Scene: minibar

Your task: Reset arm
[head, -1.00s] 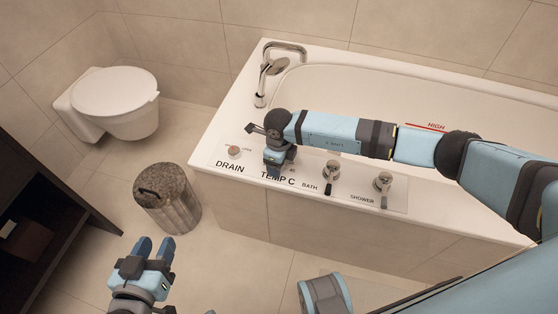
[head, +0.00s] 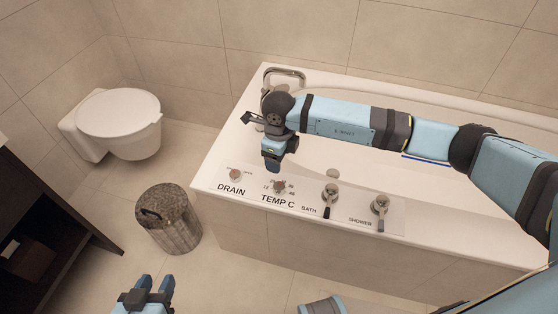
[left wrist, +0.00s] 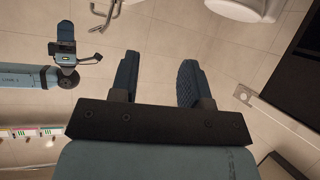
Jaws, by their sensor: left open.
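My left gripper (head: 153,281) is at the bottom left of the head view, open and empty above the floor. Its two fingers stand apart in the left wrist view (left wrist: 157,75). My right arm reaches in from the right over the bathtub. My right gripper (head: 272,163) points down above the tub's rim, behind the TEMP C knob (head: 280,186) in the picture and apart from it. Whether its fingers are open cannot be told. My right gripper also shows at the upper left of the left wrist view (left wrist: 64,38).
The bathtub rim (head: 222,152) carries a DRAIN knob (head: 235,175), a BATH lever (head: 330,197), a SHOWER lever (head: 380,206) and a tap (head: 285,72). A bin (head: 168,222), toilet (head: 118,123) and dark shelf (head: 45,215) stand left. Floor lies between bin and tub.

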